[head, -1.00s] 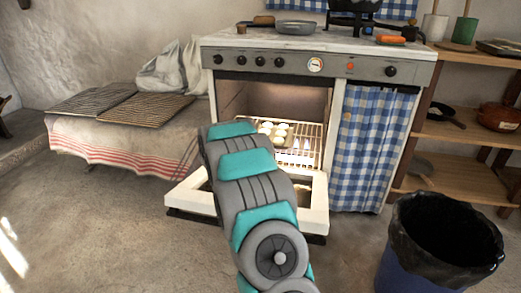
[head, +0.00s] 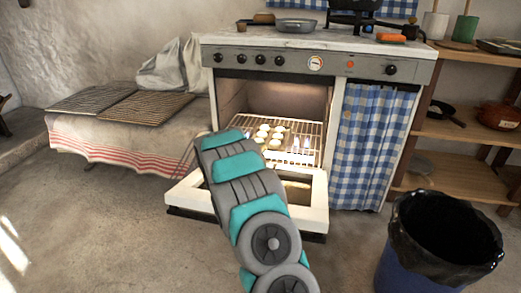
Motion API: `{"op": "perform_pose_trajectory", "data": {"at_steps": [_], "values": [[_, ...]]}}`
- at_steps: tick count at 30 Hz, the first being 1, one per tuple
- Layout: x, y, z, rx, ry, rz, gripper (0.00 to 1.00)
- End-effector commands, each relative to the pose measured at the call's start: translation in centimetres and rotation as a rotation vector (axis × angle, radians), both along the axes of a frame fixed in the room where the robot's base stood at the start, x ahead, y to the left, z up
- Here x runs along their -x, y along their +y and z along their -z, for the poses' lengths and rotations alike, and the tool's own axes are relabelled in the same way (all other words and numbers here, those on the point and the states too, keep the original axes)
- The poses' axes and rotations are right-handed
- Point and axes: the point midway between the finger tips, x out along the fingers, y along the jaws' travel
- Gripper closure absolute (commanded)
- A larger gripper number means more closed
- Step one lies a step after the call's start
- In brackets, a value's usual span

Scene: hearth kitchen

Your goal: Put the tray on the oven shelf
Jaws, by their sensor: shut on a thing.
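The tray (head: 268,138) shows as a flat piece bearing several pale round pieces, inside the lit oven (head: 232,98). It is at the level of the wire oven shelf (head: 309,130), over its left part. Whether it rests fully on the wires or is just above them I cannot tell. The tray's near left part is hidden by my arm. My gripper is hidden behind my grey and teal arm, which reaches up to the oven's opening, so its fingers and its hold on the tray do not show.
The oven door (head: 314,210) is folded down in front, under my arm. A blue checked curtain (head: 366,145) hangs right of the opening. A bin (head: 420,270) stands front right. The floor at front left is clear.

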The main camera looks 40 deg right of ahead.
Motion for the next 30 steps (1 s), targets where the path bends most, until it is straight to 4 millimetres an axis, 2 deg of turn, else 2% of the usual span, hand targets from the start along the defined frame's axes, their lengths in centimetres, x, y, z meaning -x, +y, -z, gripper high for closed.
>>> {"op": "perform_pose_trajectory", "data": {"at_steps": [1, 2, 9, 19, 23, 30], "values": [[-0.1, 0.0, 0.2, 0.001, -0.002, 0.0, 1.0], [0.0, 0.0, 0.1, 0.002, -0.001, 0.0, 0.67], [0.0, 0.0, 0.1, 0.001, 0.0, 0.0, 0.41], [0.0, 0.0, -0.4, 0.0, 0.0, 0.001, 0.41], [0.6, 1.4, -0.5, 0.001, 0.0, -0.001, 0.41], [2.4, 5.6, -1.7, -0.001, -0.001, -0.005, 0.41]]}}
